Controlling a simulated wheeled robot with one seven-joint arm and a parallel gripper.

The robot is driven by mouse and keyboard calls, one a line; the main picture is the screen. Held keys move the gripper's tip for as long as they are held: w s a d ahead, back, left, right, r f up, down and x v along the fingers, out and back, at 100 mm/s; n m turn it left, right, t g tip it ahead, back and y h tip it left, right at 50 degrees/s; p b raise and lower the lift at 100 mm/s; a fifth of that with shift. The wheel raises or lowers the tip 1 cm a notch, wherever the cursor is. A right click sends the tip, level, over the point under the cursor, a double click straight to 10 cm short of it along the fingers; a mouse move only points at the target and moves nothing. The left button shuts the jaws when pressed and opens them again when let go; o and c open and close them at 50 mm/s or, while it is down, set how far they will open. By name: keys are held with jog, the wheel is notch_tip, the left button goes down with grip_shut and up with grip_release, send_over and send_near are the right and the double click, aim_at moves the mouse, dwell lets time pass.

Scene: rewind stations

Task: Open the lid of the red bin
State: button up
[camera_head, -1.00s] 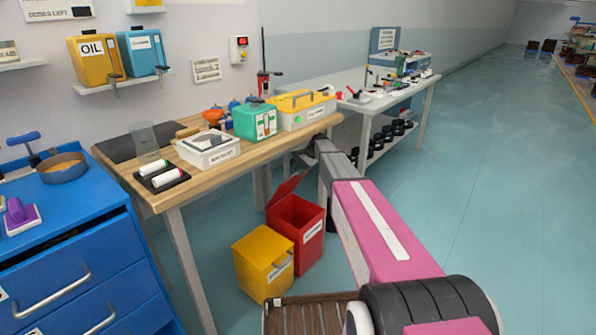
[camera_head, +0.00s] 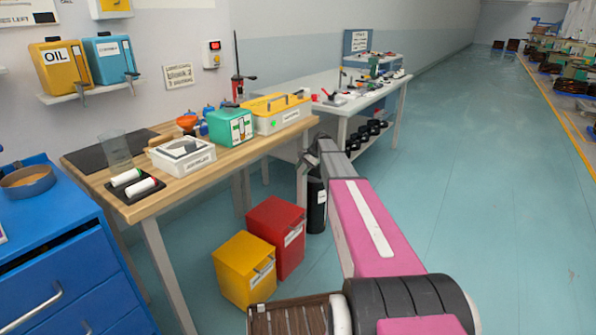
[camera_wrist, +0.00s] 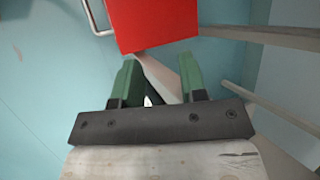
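The red bin (camera_head: 276,238) stands on the floor beside the workbench, with its lid (camera_head: 275,214) lying flat and closed on top. It has a white label on its right face. A red boxy surface, seemingly this bin, shows at the top of the wrist view (camera_wrist: 155,22), with a thin pale handle-like bar at its left. In the head view my gripper is near the bench's right end, largely hidden by my arm.
A yellow bin (camera_head: 243,270) stands close against the red bin's left front. The wooden workbench (camera_head: 170,195) rises behind. A dark cylinder (camera_head: 316,205) stands right of the red bin. Blue drawers (camera_head: 75,265) are at left. The floor at right is open.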

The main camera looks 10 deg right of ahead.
jog(key=s+a+f+n+h, duration=0.2)
jog(key=s+n, duration=0.1)
jog(key=s, duration=1.1)
jog(key=s+a+f+n+h, duration=0.1)
jog(key=s+f+n+h, duration=0.1)
jog(key=s, duration=1.2)
jog(key=s+a+f+n+h, duration=0.2)
jog(key=s+n+h, duration=0.1)
jog(key=s, duration=1.1)
jog(key=m+t+y, duration=0.5)
jog(key=t+y, duration=0.1)
jog(key=y, duration=0.9)
send_near(302, 225)
jog(key=x, duration=1)
jog(key=shift+w+a+f, duration=0.15)
jog(key=shift+w+a, duration=0.05)
grip_shut()
